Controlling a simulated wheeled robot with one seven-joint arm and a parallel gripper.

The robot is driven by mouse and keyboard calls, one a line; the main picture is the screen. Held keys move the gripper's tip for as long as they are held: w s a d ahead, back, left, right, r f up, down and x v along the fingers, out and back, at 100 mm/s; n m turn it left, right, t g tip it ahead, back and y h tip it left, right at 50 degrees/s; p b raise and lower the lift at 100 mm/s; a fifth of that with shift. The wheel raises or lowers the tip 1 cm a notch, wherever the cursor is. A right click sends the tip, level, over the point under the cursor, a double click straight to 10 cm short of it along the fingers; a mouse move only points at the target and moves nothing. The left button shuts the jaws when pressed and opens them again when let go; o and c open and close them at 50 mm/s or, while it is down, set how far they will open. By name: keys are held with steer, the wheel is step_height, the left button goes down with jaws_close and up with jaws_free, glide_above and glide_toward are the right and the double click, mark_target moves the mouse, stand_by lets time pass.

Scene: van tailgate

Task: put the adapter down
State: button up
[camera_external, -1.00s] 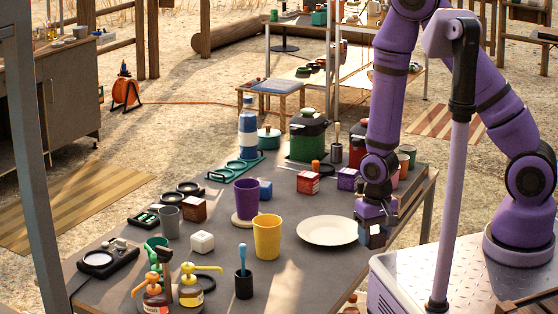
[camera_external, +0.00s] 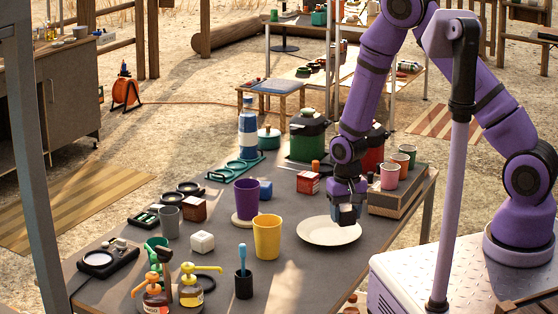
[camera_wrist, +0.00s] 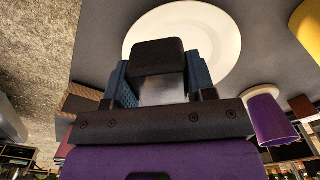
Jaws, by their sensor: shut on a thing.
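My gripper (camera_external: 347,208) is shut on a dark block, the adapter (camera_external: 348,217), which hangs below the jaws. In the wrist view the adapter (camera_wrist: 157,52) shows a black top and a paler grey lower part, between the two blue-grey jaws of my gripper (camera_wrist: 158,82). In the outside view they are over or just behind the right part of a white plate (camera_external: 318,232). The plate (camera_wrist: 222,22) also shows beyond the adapter in the wrist view. I cannot tell the exact height above the table.
The grey table (camera_external: 220,265) has a yellow cup (camera_external: 267,238), a purple cup (camera_external: 246,199) and a red box (camera_external: 308,183). A raised stand (camera_external: 400,200) with several cups is at right. Bare table lies in front of the plate.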

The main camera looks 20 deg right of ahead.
steer(key=shift+w+a, duration=0.3)
steer(key=shift+w, duration=0.55)
steer(key=shift+f, duration=1.85)
steer(key=shift+f, duration=0.6)
steer(key=o, duration=0.9)
steer(key=shift+o, duration=0.2)
steer(key=shift+w+r, duration=0.1)
step_height(320, 180, up, 12)
steer(key=shift+f, duration=0.15)
steer(key=shift+r, duration=0.7)
